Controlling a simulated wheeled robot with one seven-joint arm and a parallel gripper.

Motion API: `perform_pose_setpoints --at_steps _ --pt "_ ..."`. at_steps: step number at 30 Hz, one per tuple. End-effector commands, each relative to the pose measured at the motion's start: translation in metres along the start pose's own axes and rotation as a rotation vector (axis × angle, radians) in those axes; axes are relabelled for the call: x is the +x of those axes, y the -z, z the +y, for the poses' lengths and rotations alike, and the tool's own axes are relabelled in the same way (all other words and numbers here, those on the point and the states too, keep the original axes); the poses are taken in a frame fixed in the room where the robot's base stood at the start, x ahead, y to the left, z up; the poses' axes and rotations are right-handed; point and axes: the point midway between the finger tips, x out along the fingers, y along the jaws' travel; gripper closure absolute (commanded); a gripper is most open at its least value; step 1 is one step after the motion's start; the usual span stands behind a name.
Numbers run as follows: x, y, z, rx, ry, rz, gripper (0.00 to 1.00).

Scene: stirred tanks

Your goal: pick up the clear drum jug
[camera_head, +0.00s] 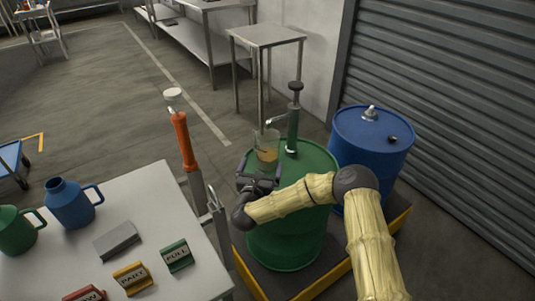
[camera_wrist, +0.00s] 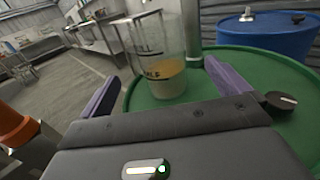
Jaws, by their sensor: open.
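The clear drum jug (camera_head: 267,146) stands upright on top of the green drum, near the drum's pump, with some amber liquid in its lower part. It also shows in the wrist view (camera_wrist: 165,72), with dark marks on its side. My gripper (camera_head: 258,168) is open and just on the near side of the jug. In the wrist view its two purple fingers (camera_wrist: 166,88) spread to the left and right, with the jug ahead between their lines. I cannot tell whether the jug is between the fingertips or just beyond them.
The green drum (camera_head: 290,245) carries a hand pump (camera_head: 293,120) close behind the jug. A blue drum (camera_head: 370,150) stands to the right. An orange-handled tool (camera_head: 183,140) rises at left. The table (camera_head: 150,195) holds a blue jug (camera_head: 72,203), a green jug (camera_head: 15,230) and label blocks.

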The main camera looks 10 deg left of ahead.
Motion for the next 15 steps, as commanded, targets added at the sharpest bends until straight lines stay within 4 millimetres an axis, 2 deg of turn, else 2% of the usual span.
perform_pose_setpoints --at_steps 9,15 --pt "0.051 0.000 0.000 0.000 0.001 -0.001 0.00" --pt "0.064 0.001 0.000 -0.001 -0.001 0.000 0.00"
